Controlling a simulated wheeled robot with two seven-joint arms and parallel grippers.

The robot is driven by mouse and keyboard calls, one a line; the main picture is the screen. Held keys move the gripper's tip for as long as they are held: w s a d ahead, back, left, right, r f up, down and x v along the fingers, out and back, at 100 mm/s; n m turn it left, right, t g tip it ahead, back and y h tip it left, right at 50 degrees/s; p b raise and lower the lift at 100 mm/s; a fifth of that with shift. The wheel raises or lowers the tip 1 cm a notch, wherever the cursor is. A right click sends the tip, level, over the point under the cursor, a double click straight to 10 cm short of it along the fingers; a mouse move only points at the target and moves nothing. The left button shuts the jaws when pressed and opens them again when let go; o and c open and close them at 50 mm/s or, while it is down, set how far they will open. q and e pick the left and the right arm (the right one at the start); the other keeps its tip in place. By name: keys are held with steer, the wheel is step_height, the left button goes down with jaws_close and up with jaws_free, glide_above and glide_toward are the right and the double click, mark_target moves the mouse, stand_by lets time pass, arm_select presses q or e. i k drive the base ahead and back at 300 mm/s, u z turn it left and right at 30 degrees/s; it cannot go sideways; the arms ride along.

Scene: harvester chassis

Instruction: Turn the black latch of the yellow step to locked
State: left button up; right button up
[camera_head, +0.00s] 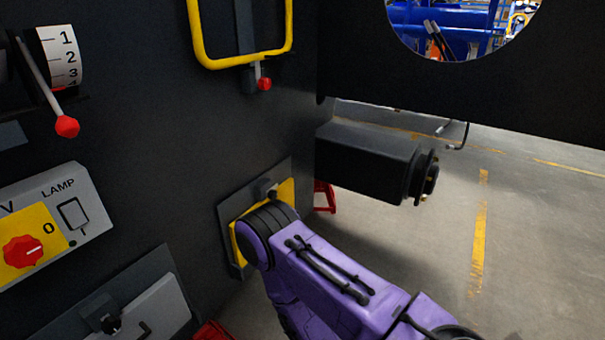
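The yellow step (287,191) appears as a yellow panel on a dark backing plate, low on the black wall near its right corner. A black latch (266,189) sits at its top edge; its exact angle is hard to read at this size. My purple arm comes in from the lower right, and its rounded black joint covers much of the yellow panel, just below the latch. I cannot tell whether the arm touches the panel. Neither gripper shows in the view.
A grey panel (159,312) with a black knob (111,324) is at lower left, below the lamp box (91,207). A yellow loop handle (202,52) is above. A dark block (365,164) juts out at right. Open concrete floor (533,240) lies beyond.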

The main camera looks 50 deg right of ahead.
mark_target(271, 194)
steer(key=z, duration=0.7)
steer(key=k, duration=1.3)
steer(key=z, duration=0.2)
steer(key=i, duration=0.6)
steer(key=z, duration=1.05)
steer(key=i, duration=1)
steer(key=u, duration=0.05)
